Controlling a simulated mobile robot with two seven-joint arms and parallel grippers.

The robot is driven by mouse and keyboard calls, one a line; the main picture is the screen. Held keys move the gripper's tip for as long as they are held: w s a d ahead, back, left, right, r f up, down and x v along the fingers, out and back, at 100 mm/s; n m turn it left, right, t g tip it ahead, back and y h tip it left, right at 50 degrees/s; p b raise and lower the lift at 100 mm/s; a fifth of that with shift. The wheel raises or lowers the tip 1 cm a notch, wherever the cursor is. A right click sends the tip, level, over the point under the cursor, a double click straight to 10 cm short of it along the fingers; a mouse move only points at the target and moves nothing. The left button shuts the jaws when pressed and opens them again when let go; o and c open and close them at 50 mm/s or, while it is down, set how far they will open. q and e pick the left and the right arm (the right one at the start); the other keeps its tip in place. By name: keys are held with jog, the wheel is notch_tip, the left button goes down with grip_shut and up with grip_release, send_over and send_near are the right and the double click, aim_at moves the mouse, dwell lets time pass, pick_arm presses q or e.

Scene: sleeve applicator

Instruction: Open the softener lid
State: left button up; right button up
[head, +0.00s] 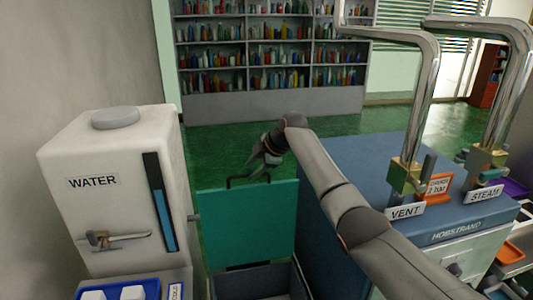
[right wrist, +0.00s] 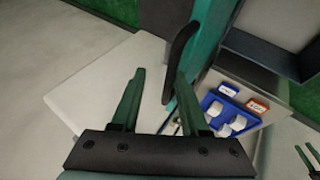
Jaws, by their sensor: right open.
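The softener lid appears to be the teal panel (head: 248,225), standing upright behind an open dark box in the head view. A black bar handle (head: 248,179) is at its top edge. My right gripper (head: 262,158) is just above and beside this handle. In the right wrist view the lid (right wrist: 209,28) is seen nearly edge-on, and the handle (right wrist: 180,52) reaches down between the open green fingers (right wrist: 150,80), closer to the right finger. The fingers are apart and not closed on it. Two small green prongs at the right edge (right wrist: 307,160) resemble my left gripper's fingers.
The white WATER tank (head: 110,190) stands left of the lid, with a blue tray (head: 120,290) below. The dark box (head: 260,282) gapes under the lid. A blue-grey machine (head: 360,165) with VENT and STEAM pipes stands right. Bottle shelves (head: 270,100) are far behind green floor.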

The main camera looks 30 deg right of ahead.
jog(key=b+v, duration=0.1)
jog(key=v, duration=0.9)
jog(key=shift+r, duration=0.2)
jog(key=shift+a, duration=0.15)
jog(key=s+a+f+m+g+h, duration=0.1)
jog(key=s+a+f+m, duration=0.15)
jog(key=s+f, duration=0.45)
jog(key=s+a+f+m+g, duration=0.1)
jog(key=s+a+f, duration=0.25)
jog(key=f, duration=0.75)
jog(key=s+a+f+m+h, duration=0.15)
jog(key=s+a+f, duration=0.3)
jog(key=f, duration=0.45)
jog(key=s+a+f+m+g, duration=0.1)
jog(key=s+f+m, duration=0.3)
jog(key=s, duration=0.9)
jog(key=s+a+f+m+g, duration=0.15)
jog(key=s+m, duration=0.35)
jog(key=s, duration=0.7)
jog(key=w+a+f+t+y, duration=0.1)
jog(key=w+a+f+t, duration=0.1)
jog(key=f, duration=0.3)
jog(key=w+a+f+t+y, duration=0.1)
jog(key=a+f+t, duration=0.1)
jog(key=f+t, duration=0.2)
jog(key=shift+w+a+f, duration=0.2)
jog(key=shift+w+f, duration=0.2)
jog(key=shift+f, duration=0.45)
